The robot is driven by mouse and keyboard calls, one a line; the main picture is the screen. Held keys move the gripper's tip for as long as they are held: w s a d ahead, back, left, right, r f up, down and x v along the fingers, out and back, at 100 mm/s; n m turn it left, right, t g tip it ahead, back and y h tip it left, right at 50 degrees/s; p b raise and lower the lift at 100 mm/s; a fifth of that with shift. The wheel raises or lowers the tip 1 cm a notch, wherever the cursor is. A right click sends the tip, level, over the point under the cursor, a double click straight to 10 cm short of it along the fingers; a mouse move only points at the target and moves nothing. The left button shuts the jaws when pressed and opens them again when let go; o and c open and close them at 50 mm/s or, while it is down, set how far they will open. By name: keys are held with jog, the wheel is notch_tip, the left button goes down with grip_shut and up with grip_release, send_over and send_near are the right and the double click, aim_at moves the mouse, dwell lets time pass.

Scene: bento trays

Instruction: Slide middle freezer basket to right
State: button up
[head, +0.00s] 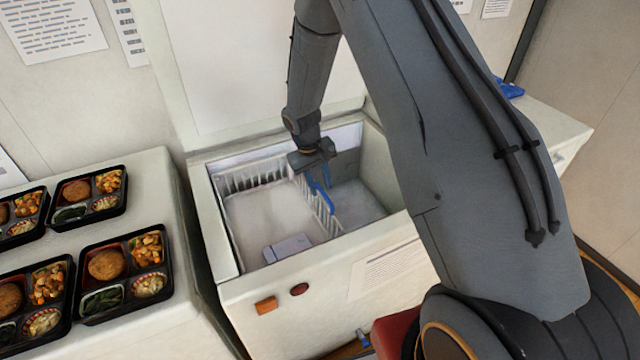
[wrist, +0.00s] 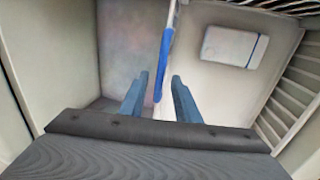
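The white slatted basket (head: 318,208) stands inside the open chest freezer (head: 232,290). It has a blue strip on the top of its right wall, and this strip (wrist: 163,62) shows in the wrist view. My gripper (head: 322,175) points down over that right wall; it also shows in the wrist view (wrist: 157,95). Its blue fingers are apart, one on each side of the blue strip, with gaps visible. A white box (head: 288,248) lies in the basket near the front; the wrist view also shows it (wrist: 234,47).
The freezer floor right of the basket wall (head: 358,203) looks empty. The freezer's walls enclose the gripper. Several black bento trays (head: 122,309) sit on the white counter (head: 150,185) at the left. The raised lid (head: 255,60) stands behind.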

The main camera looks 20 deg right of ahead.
jog(key=shift+f, duration=0.3)
grip_shut()
jog(key=w+d+b, duration=0.2)
jog(key=d+b, duration=0.1)
jog(key=d, duration=1)
jog(key=w+d+b, duration=0.3)
jog(key=d, duration=1.1)
jog(key=shift+w, duration=0.25)
jog(key=shift+d+r, duration=0.1)
grip_release()
